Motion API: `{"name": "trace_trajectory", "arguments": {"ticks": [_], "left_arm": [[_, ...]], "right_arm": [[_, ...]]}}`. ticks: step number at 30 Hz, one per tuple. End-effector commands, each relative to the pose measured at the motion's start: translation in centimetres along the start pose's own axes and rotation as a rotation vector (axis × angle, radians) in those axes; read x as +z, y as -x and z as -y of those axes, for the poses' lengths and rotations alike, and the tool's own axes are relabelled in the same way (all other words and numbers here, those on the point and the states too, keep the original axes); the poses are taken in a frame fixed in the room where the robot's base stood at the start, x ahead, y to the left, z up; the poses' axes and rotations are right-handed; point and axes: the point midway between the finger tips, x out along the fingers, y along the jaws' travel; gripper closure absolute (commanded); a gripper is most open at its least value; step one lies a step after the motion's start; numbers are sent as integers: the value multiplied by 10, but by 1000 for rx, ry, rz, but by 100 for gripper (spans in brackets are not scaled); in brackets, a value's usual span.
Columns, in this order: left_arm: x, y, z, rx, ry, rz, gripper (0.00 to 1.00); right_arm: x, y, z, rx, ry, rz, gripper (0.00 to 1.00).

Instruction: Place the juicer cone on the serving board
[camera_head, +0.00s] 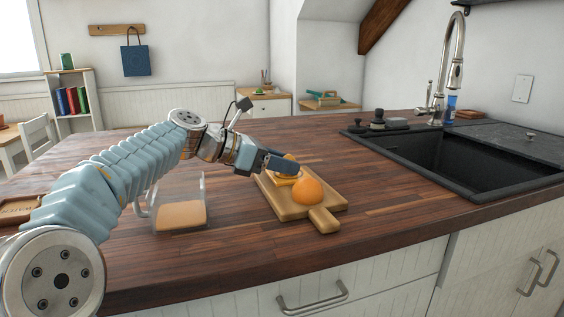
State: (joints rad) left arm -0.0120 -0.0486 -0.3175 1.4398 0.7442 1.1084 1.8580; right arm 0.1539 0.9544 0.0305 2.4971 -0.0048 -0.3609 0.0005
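The wooden serving board (324,220) lies on the counter with its handle toward the front. A smooth, rounded orange thing (307,191) sits on its front part. A paler yellow-orange piece (284,179) is just behind it, partly hidden by my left gripper (282,165). I cannot tell for sure which of these is the juicer cone. My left gripper reaches in from the left, its dark fingers over the back of the board at the paler piece. I cannot tell whether they touch or hold it. My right gripper is not in view.
A clear container with a handle (180,213) and a brownish-orange bottom stands left of the board, under my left arm. A black sink (465,158) with a tall tap (455,70) is at the right. The counter between board and sink is clear.

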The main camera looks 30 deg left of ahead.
Motion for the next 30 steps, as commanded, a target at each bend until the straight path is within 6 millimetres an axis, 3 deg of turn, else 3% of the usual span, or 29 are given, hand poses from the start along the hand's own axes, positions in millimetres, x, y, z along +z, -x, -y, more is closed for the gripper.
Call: {"name": "trace_trajectory", "arguments": {"ticks": [1, 4, 14, 17, 30], "left_arm": [[0, 0, 0, 0, 0, 0, 50], [0, 0, 0, 0, 0, 0, 35], [4, 2, 0, 0, -1, 1, 35], [4, 15, -1, 4, 0, 2, 35], [4, 107, -1, 4, 0, 0, 35]], "right_arm": [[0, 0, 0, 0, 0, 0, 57], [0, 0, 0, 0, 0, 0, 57], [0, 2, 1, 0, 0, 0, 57], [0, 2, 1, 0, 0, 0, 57], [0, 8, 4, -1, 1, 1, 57]]}}
